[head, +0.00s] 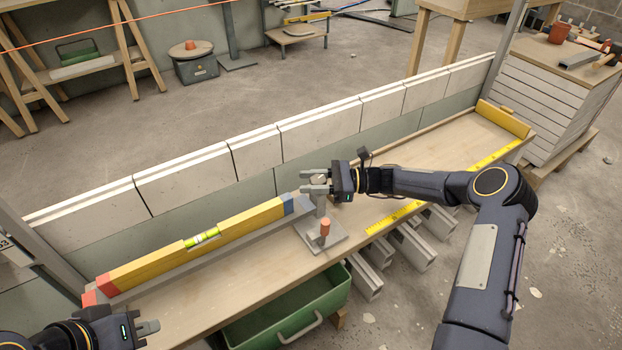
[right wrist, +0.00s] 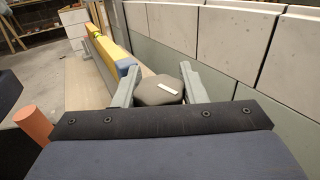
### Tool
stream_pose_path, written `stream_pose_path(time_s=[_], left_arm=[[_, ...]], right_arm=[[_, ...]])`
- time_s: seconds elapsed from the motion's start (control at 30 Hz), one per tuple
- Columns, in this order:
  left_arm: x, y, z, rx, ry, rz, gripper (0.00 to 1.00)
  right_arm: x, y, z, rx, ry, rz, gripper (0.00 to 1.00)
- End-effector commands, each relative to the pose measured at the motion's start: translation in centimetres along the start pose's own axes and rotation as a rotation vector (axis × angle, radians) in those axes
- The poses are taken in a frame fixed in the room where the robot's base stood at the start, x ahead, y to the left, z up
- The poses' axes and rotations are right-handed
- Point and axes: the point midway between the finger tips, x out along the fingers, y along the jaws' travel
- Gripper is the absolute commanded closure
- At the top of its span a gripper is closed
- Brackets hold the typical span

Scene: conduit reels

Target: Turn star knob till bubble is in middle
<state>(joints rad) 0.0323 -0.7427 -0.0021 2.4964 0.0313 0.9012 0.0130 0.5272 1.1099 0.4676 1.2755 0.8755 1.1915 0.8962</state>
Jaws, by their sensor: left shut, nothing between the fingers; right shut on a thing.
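The star knob (head: 318,180) is a grey-brown, lobed head on top of a post on a grey metal plate. In the right wrist view the knob (right wrist: 158,90) shows a white mark on its top. My right gripper (head: 304,182) is shut on it, one finger on each side. The yellow spirit level (head: 240,224) lies along a grey bar, its blue end close to the knob post and its red end at the left. Its green vial (head: 202,237) is too small to place the bubble surely. My left gripper (head: 148,328) is shut and empty at the lower left.
An orange-capped peg (head: 325,228) stands on the plate in front of the knob. A low wall of pale blocks (head: 320,135) runs behind the wooden bench. A yellow ruler (head: 395,217) lies along the bench's front edge. A green bin (head: 290,315) is below.

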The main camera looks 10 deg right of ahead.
Motion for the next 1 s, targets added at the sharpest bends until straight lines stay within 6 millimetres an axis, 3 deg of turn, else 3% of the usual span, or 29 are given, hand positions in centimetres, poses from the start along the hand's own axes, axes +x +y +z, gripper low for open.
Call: stream_pose_path(time_s=[0.57, 1.0], left_arm=[[-5.1, 2.4, -2.6, 0.0, 0.0, 0.0, 1.0], [-12.1, 5.5, -6.1, 0.0, 0.0, 0.0, 1.0]], right_arm=[[-0.3, -0.6, 0.5, 0.017, -0.001, -0.506, 0.85], [-0.4, -1.0, 0.7, 0.013, 0.002, -0.821, 0.85]])
